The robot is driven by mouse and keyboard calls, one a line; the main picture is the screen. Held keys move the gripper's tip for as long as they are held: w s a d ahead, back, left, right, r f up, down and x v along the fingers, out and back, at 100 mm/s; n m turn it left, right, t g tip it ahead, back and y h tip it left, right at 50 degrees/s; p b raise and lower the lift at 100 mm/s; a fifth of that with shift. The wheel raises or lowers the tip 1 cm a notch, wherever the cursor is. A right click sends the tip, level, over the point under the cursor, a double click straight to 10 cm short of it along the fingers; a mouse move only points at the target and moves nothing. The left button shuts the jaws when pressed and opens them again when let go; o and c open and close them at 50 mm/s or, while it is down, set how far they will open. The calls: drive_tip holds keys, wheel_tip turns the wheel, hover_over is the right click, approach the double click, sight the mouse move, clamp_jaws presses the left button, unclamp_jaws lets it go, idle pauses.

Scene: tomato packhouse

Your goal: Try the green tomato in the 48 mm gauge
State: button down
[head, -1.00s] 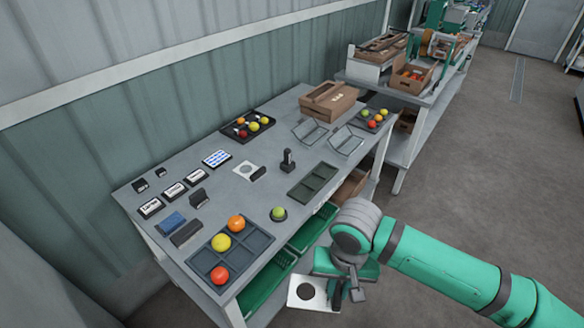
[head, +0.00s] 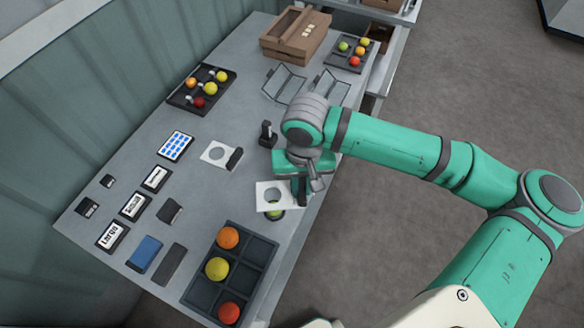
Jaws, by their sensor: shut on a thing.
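My gripper (head: 300,190) is shut on a white square gauge plate (head: 262,188) with a round hole, held flat over the table's right edge. The green tomato (head: 275,214) is under the plate; part of it shows below the plate's near edge and greenish colour shows in the hole. I cannot tell whether plate and tomato touch. A second white gauge plate (head: 209,151) with a hole and a dark handle lies on the table. No size marking is readable on either plate.
A dark compartment tray (head: 262,252) with orange, yellow and red tomatoes stands close in front. Label cards (head: 113,237), a blue block (head: 144,253) and a black upright tool (head: 267,134) are on the table (head: 190,212).

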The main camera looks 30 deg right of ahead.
drive_tip(key=shift+w+f, duration=0.1)
drive_tip(key=shift+f, duration=3.05)
drive_tip(key=shift+f, duration=1.65)
idle(0.9)
drive_tip(key=shift+r, duration=3.8)
